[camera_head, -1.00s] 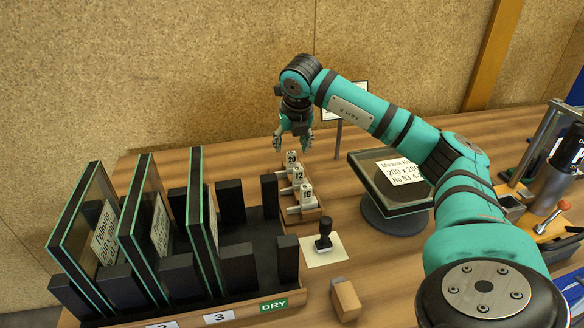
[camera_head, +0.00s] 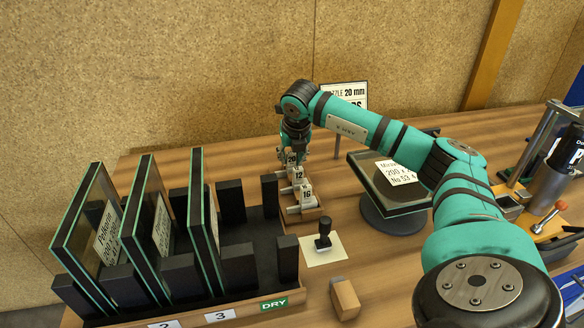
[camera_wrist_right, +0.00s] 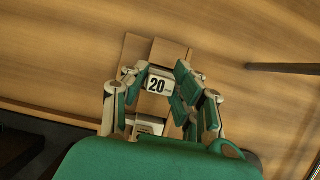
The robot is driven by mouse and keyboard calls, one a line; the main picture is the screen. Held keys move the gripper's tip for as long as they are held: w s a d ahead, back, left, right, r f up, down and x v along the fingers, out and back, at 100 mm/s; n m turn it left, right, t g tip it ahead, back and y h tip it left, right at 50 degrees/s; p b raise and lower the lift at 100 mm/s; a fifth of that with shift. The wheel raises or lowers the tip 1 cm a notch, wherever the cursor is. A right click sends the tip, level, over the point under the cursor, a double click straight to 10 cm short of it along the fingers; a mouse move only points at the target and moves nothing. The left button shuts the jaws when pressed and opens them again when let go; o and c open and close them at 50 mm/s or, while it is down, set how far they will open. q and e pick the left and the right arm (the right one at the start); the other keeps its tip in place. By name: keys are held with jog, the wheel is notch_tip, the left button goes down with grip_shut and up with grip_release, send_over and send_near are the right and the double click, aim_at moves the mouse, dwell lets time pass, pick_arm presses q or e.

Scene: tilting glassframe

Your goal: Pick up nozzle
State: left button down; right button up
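Three nozzles with white number tags stand in a row in a small wooden rack (camera_head: 304,214). They are the 20 nozzle (camera_head: 291,159), the 12 nozzle (camera_head: 299,174) and the 16 nozzle (camera_head: 306,193). My right gripper (camera_head: 293,158) points down at the rear one, tagged 20. In the right wrist view, the gripper's fingers (camera_wrist_right: 160,86) stand on either side of the 20 tag (camera_wrist_right: 159,85), very near its edges. The fingers are apart, and firm contact does not show. The nozzle body below the tag is mostly hidden. My left gripper is out of view.
Left of the nozzles, a black rack (camera_head: 244,302) holds several upright glass frames. In front are a black-handled tool (camera_head: 323,240) on a pale sheet and a wooden block (camera_head: 345,298). A framed glass on a round stand (camera_head: 395,223) is to the right.

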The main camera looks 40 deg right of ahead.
grip_shut()
notch_tip(320, 180, up, 10)
jog(key=shift+r, duration=0.1)
dwell(0.4)
